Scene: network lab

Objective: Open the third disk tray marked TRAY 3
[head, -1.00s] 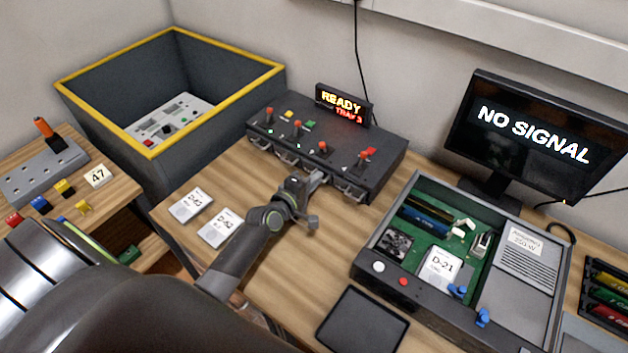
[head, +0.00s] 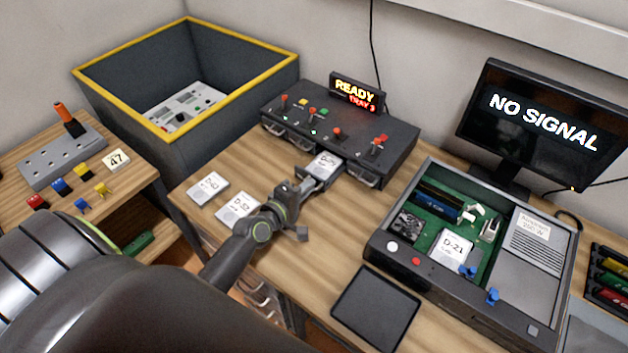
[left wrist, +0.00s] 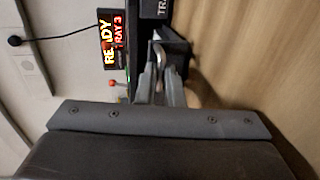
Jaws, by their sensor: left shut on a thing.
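The dark drive unit (head: 340,131) stands at the back of the table, with several trays along its front and red-tipped levers on top. Its third tray (head: 318,185) is pulled out toward me, and a white-labelled disk (head: 323,165) lies in it. My left gripper (head: 303,189) is at the tray's front end. In the left wrist view the fingers (left wrist: 160,82) are shut on the tray's handle (left wrist: 158,58); the grip is partly hidden in the head view. The sign (head: 357,93) reads READY, TRAY 3. My right gripper is not in view.
Two labelled disks (head: 238,207) lie left of my gripper. An open computer case (head: 400,270) and a black pad (head: 375,309) are to the right. A yellow-rimmed bin (head: 230,100) stands behind left. The wood between the pad and drive unit is clear.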

